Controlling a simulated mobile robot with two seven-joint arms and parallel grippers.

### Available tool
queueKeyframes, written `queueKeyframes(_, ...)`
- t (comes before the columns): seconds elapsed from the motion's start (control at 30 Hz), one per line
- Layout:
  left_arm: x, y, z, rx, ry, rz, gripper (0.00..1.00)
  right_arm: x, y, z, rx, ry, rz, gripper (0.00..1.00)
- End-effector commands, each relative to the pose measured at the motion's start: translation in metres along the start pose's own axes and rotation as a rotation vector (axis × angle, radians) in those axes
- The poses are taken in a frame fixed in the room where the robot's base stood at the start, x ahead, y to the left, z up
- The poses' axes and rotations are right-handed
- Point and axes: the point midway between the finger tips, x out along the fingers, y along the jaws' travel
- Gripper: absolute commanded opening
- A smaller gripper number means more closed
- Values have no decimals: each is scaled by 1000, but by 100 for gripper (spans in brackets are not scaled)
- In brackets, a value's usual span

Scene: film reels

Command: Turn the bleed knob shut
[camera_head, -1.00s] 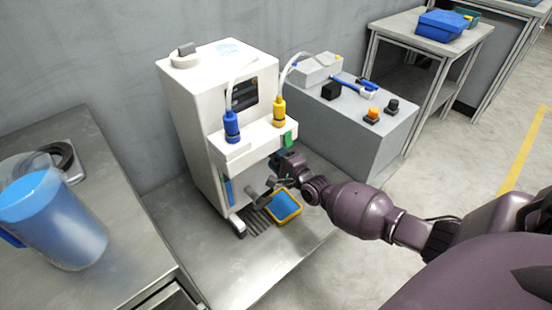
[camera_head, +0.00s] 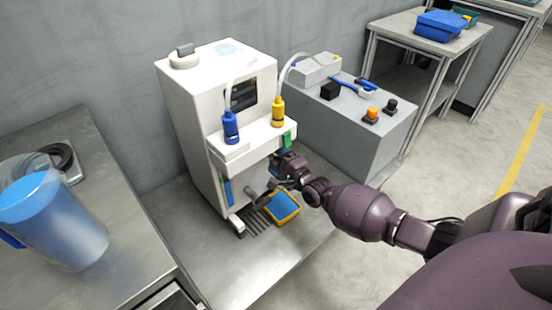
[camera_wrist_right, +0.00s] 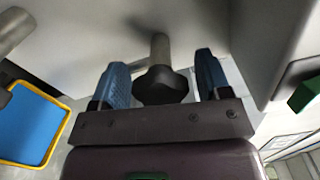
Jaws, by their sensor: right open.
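The bleed knob (camera_wrist_right: 160,84) is a dark lobed knob on a grey stem, seen in the right wrist view under the white machine (camera_head: 188,125). My right gripper (camera_wrist_right: 163,75) is open, with one blue fingertip on each side of the knob. Narrow gaps show between the knob and both fingers, so it is not clamped. In the head view my right gripper (camera_head: 277,171) is at the machine's front, below the bottle shelf, and I cannot make out the knob there. My left gripper is not in view.
A yellow-rimmed tray with a blue inside (camera_head: 294,216) sits below the gripper, beside a grey spout (camera_head: 254,196). Blue (camera_head: 231,128) and yellow (camera_head: 278,112) bottles stand on the shelf above. A green part (camera_wrist_right: 307,94) is right of the gripper. A blue-lidded jug (camera_head: 68,240) stands at left.

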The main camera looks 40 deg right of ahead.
Motion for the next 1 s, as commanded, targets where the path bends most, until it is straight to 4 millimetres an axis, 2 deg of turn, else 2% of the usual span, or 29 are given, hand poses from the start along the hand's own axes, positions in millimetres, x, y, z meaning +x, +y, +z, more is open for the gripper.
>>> queueKeyframes(0.13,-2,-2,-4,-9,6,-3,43,-20,-4,0,0,0,-2,70)
queueKeyframes(0.53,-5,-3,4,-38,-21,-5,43,-84,-2,0,1,0,-1,70)
queueKeyframes(0.73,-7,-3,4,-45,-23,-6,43,-98,-1,0,1,0,-1,70)
queueKeyframes(1.0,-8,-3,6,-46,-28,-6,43,-100,0,0,1,0,0,70)
